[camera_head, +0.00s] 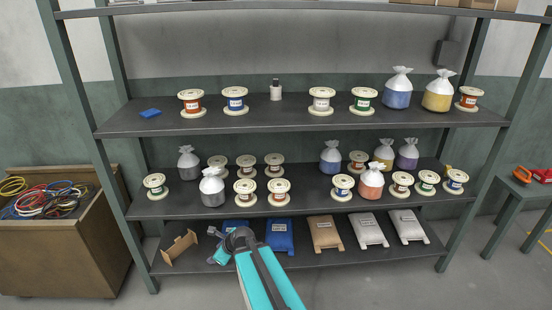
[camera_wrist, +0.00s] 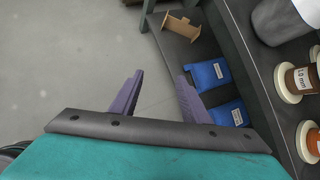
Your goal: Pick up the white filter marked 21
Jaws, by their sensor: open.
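Two white filters lie side by side on the bottom shelf in the head view, one right of centre (camera_head: 369,230) and one farther right (camera_head: 407,226). Each has a small label, too small to read, so I cannot tell which is marked 21. My gripper (camera_wrist: 158,100) is open and empty, with its two purple fingers apart over bare floor in the wrist view. In the head view my gripper is at the front of the bottom shelf, well left of the white filters. Neither white filter shows in the wrist view.
A brown filter (camera_head: 325,234) and blue filters (camera_head: 280,236) lie left of the white ones. A brown stand (camera_head: 179,246) sits at the shelf's left end. The middle shelf (camera_head: 320,207) above holds spools and tied bags. The floor in front is clear.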

